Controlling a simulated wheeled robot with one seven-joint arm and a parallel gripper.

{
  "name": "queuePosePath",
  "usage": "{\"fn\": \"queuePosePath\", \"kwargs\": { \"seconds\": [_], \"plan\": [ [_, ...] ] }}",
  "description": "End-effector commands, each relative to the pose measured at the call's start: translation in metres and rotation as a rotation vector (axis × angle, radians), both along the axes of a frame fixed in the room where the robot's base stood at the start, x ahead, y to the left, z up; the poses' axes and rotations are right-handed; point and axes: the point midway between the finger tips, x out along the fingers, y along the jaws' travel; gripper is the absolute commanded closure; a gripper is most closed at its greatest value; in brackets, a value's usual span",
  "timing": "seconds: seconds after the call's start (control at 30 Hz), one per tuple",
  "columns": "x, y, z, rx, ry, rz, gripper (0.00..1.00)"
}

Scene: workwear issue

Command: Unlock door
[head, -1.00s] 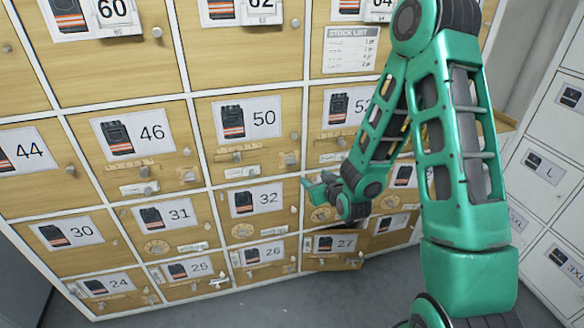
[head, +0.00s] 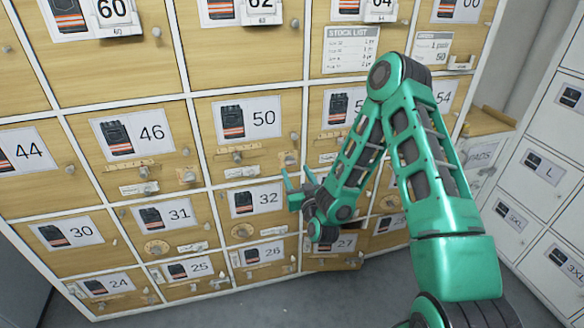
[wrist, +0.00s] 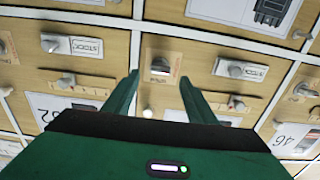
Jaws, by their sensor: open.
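The wooden door 50 (head: 235,135) is closed in the head view. It has a tan plate with a grey turn knob (head: 290,158) near its right edge. The same knob (wrist: 160,66) shows between and beyond my fingers in the wrist view, where the scene appears upside down. A slide bolt (wrist: 236,103) and a white STOCK tag with a knob (wrist: 240,68) are also on this door. My gripper (head: 297,176) is open and empty, its fingers pointing at the cabinet just below the turn knob. The fingers show no contact with it. My gripper body hides the door's label in the wrist view.
Neighbouring doors 46 (head: 130,135) and 32 (head: 255,202) carry similar fittings. Door 27 (head: 335,262) at the lower right stands slightly ajar. White lockers (head: 540,175) stand to the right. Grey floor (head: 330,300) is clear in front.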

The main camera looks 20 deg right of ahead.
Motion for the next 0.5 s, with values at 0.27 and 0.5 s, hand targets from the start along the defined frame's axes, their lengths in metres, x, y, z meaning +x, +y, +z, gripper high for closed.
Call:
{"fn": "queuePosePath", "kwargs": {
  "seconds": [0.27, 0.5],
  "plan": [
    [0.04, 0.0, 0.0, -0.001, 0.0, 0.0, 0.48],
    [0.051, 0.0, 0.0, -0.001, 0.002, 0.0, 0.48]
  ]
}}
